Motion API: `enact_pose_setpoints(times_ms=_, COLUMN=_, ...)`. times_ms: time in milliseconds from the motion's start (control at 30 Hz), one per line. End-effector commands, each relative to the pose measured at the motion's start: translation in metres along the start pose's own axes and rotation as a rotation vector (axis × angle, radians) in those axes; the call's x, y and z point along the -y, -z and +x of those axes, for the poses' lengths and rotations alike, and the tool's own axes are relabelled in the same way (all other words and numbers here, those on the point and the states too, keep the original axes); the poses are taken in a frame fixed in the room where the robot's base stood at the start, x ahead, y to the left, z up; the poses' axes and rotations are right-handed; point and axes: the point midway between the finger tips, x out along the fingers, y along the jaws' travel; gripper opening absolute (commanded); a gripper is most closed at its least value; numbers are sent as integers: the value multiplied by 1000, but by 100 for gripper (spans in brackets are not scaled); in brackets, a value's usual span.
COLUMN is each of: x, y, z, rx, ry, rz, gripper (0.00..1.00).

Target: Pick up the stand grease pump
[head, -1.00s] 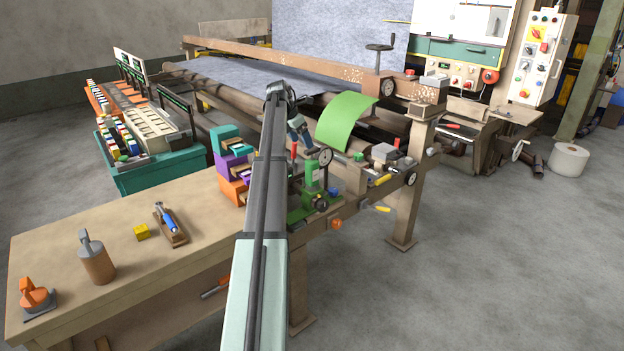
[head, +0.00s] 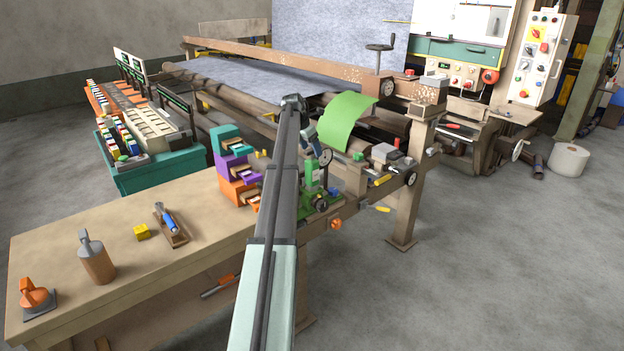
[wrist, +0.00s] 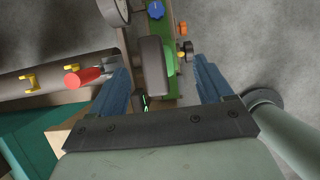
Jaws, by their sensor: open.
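A green stand-mounted device (head: 309,174), which looks most like the stand grease pump, stands at the far right end of the bench, partly hidden by my arm. In the wrist view, its green body (wrist: 167,88) lies below my gripper, and a dark grey-brown rounded part (wrist: 154,66) shows between the fingers. I cannot tell for sure that this part belongs to it. My gripper (wrist: 160,70) has its two blue fingers apart, one on each side of the dark part, with visible gaps. In the head view, my gripper (head: 313,138) is above the green device.
A round dial (wrist: 115,10) and a blue knob (wrist: 155,10) are close ahead. Stacked coloured drawers (head: 236,168) stand left of my arm. The bench (head: 140,265) has free room between its tools.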

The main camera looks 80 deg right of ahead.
Motion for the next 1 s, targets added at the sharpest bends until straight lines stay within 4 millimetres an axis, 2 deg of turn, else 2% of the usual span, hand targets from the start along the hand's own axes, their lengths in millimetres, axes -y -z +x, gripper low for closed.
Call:
enact_pose_setpoints(times_ms=400, x=-6, y=-2, z=46, rx=-1, ry=2, rz=1, gripper=79)
enact_pose_setpoints(times_ms=667, x=-6, y=-2, z=50, rx=-1, ry=1, rz=0, gripper=79)
enact_pose_setpoints(times_ms=1000, x=-6, y=-2, z=50, rx=0, ry=1, rz=0, gripper=49)
